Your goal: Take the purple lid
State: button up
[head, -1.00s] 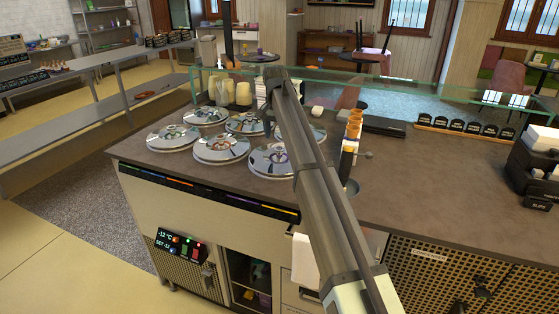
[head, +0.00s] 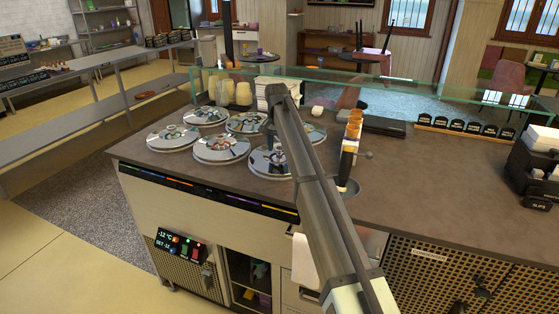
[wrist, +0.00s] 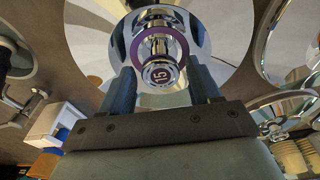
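The purple lid (head: 258,168) is a round shiny metal lid at the front right of the group of lids on the counter. In the wrist view its purple ring (wrist: 136,50) circles a metal knob (wrist: 160,74) whose top is marked 15. My gripper (wrist: 161,80) is open, with one dark blue finger on each side of the knob. Gaps show between the knob and the fingers in this view. In the head view my gripper (head: 276,150) is low over this lid and hides part of it, ring included.
Several similar lids stand close by, such as the front middle lid (head: 221,148) and the back right lid (head: 314,133). A glass guard (head: 420,92) runs along the back. The counter's right part (head: 430,175) is largely clear.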

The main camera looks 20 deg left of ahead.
grip_shut()
dwell(0.3)
jog(key=shift+r, duration=0.1)
dwell(0.4)
